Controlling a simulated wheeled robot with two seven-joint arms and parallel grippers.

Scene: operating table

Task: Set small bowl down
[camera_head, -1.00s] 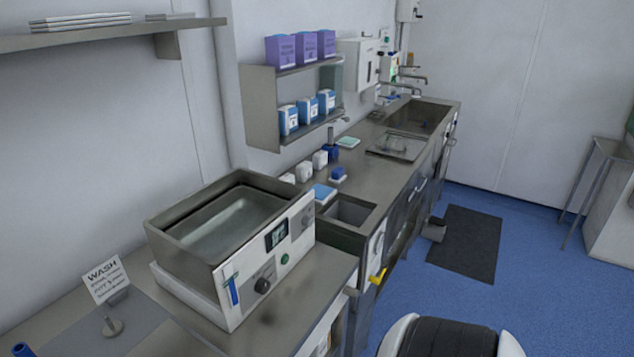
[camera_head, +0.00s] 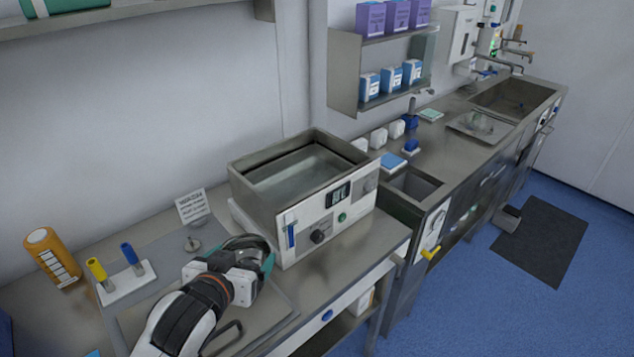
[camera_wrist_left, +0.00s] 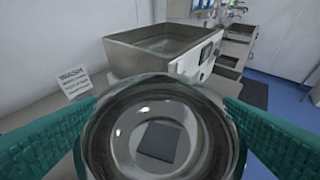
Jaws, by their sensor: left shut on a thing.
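The small bowl (camera_wrist_left: 122,132) is round, shiny metal, and fills the lower middle of the left wrist view. My left gripper (camera_head: 252,252) is shut on it, with one teal finger at each side of the bowl. A dark square patch shows on the bowl's inside; I cannot tell whether it is an object or a reflection. In the head view the hand is over the near counter, in front of the wash sign (camera_head: 192,206) and left of the metal bath (camera_head: 268,208). The bowl is mostly hidden there by the hand. I cannot tell its height above the counter. My right gripper is out of view.
An orange bottle (camera_head: 52,258) and a white holder (camera_head: 127,284) with yellow and blue items stand at the left. A grey mat (camera_head: 160,249) lies under the sign. The bath closes off the right side. Some counter (camera_head: 375,250) is bare in front of the bath.

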